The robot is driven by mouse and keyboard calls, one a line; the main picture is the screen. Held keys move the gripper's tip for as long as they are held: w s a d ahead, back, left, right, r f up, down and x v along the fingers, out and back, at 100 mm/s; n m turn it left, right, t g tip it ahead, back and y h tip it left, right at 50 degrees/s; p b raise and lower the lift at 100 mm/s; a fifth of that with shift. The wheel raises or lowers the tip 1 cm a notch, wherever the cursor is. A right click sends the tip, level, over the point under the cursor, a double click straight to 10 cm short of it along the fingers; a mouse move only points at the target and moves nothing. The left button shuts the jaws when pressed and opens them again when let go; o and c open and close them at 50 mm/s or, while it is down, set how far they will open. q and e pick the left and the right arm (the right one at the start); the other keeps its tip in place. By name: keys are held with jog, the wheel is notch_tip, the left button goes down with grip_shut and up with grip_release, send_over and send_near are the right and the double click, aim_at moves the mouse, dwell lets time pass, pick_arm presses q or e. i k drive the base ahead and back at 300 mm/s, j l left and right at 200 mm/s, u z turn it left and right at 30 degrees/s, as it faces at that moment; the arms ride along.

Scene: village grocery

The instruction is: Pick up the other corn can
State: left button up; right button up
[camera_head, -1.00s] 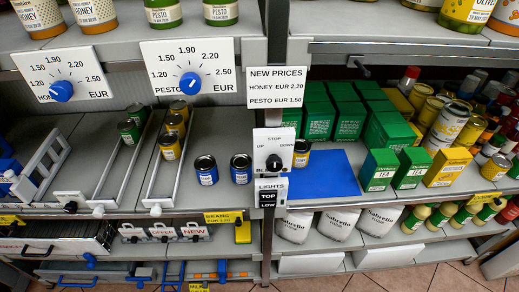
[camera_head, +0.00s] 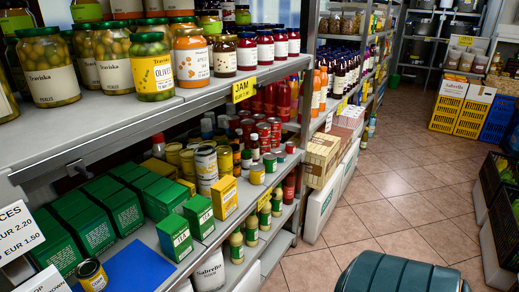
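Further along this shelf, behind the green boxes, stand several yellow cans (camera_head: 173,153) and taller white-labelled cans (camera_head: 206,164). I cannot tell whether any of these is corn. Neither of my grippers shows.
Green tea boxes (camera_head: 120,212) and a yellow box (camera_head: 224,196) fill the shelf beyond the mat. Jars (camera_head: 49,67) line the upper shelf. A dark green ribbed object (camera_head: 400,274) stands at the bottom. The tiled aisle (camera_head: 390,200) is open.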

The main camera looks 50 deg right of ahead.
aim_at(256, 170)
jog(key=z, duration=1.6)
